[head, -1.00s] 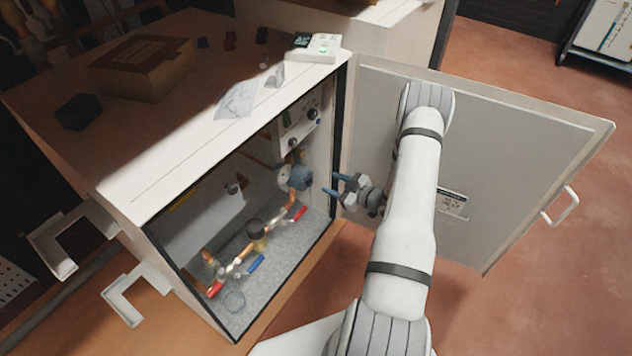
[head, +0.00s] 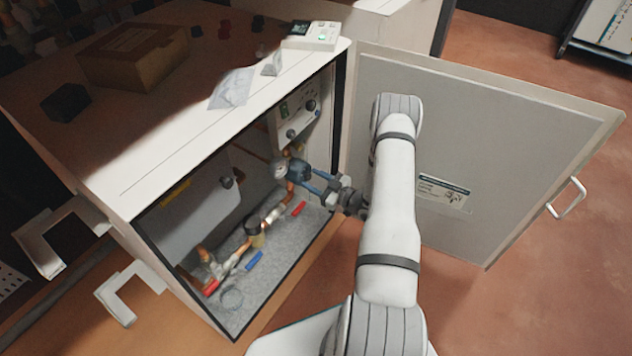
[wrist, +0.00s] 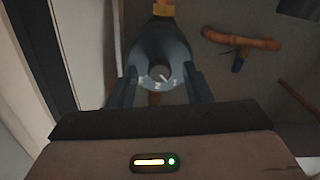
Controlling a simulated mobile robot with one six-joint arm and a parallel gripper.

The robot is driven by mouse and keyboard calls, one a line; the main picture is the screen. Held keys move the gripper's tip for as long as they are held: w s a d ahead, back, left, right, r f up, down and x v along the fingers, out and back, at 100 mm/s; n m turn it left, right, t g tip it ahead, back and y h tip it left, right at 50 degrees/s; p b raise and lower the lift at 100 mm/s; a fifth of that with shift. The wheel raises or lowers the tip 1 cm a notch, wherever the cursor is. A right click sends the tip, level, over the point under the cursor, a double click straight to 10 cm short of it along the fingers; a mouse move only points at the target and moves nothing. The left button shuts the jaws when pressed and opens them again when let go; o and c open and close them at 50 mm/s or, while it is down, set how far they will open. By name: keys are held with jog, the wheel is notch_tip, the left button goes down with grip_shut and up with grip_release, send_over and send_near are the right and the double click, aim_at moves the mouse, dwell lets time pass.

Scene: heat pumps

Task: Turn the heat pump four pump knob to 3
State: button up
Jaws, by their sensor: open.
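The pump (head: 297,170), a dark blue-grey round body on copper piping, sits inside the open heat pump cabinet in the head view. In the wrist view its round knob (wrist: 160,73) faces me, with small white numerals along its lower rim. A short white mark on the knob seems to point toward the 1, but it is too small to be sure. My gripper (head: 314,184) is open, with its blue fingers reaching toward the pump. In the wrist view, the fingers of my gripper (wrist: 160,88) stand either side of the knob. I cannot tell whether they touch it.
The cabinet door (head: 470,140) stands open to the right, behind my arm. A control panel (head: 297,108) with dark knobs is above the pump. Red and blue valve handles (head: 254,261) lie low inside. The cabinet's frame edge (head: 333,150) is close to my gripper.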

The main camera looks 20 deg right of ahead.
jog(key=shift+c, duration=0.4)
grip_shut()
jog(key=shift+m, duration=0.3)
jog(key=m, duration=0.4)
jog(key=shift+p, duration=0.35)
jog(key=m, duration=0.5)
jog(key=shift+p, duration=0.35)
jog(key=m, duration=0.4)
jog(key=shift+m+p, duration=0.5)
jog(key=shift+m, duration=1.6)
